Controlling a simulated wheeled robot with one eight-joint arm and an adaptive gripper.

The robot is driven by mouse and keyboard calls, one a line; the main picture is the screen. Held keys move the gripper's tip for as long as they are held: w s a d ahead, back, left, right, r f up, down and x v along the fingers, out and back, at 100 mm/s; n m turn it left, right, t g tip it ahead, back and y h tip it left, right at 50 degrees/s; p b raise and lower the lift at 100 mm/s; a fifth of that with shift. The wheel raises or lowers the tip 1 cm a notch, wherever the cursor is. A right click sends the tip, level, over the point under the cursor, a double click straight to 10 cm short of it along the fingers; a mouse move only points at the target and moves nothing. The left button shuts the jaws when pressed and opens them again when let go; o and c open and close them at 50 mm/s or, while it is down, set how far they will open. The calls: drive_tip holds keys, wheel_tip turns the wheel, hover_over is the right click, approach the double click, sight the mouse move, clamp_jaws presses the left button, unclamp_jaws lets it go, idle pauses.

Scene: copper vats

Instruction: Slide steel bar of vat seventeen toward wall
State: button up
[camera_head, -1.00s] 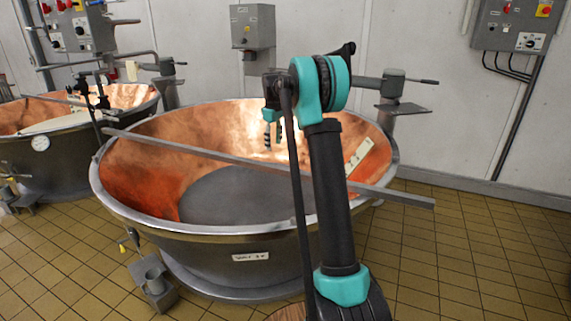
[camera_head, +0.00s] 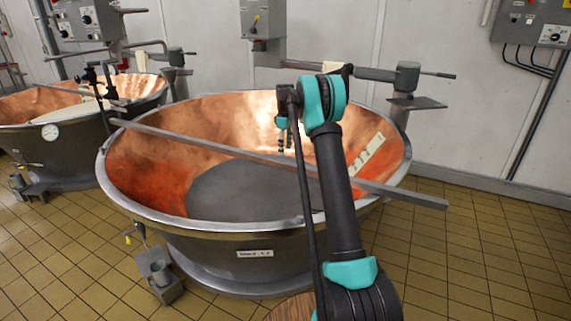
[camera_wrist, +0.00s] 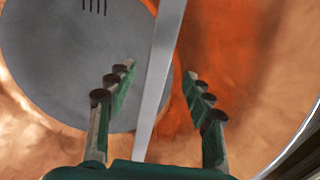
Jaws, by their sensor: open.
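The steel bar (camera_head: 220,149) lies across the rim of the large copper-lined vat (camera_head: 150,215). Its left end sits on the far-left rim and its right end juts past the right rim. The label on the vat is too small to read. My gripper (camera_head: 284,138) hangs above the vat, just beyond the bar in the head view and partly hidden by my arm. In the wrist view my gripper (camera_wrist: 159,70) is open, and the bar (camera_wrist: 152,105) runs between its two fingers without visible contact. The exact height gap is unclear.
Another copper vat (camera_head: 70,150) stands at the left. A post with a lever arm (camera_head: 405,85) stands behind the vat's right side, near the white wall (camera_head: 450,125). A pale strip (camera_head: 368,153) is inside the vat. Tiled floor (camera_head: 480,260) is free at the right.

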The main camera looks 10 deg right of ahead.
sight(285, 162)
wheel_tip(285, 162, down, 8)
drive_tip(key=shift+f, duration=0.15)
drive_tip(key=shift+c, duration=0.5)
clamp_jaws()
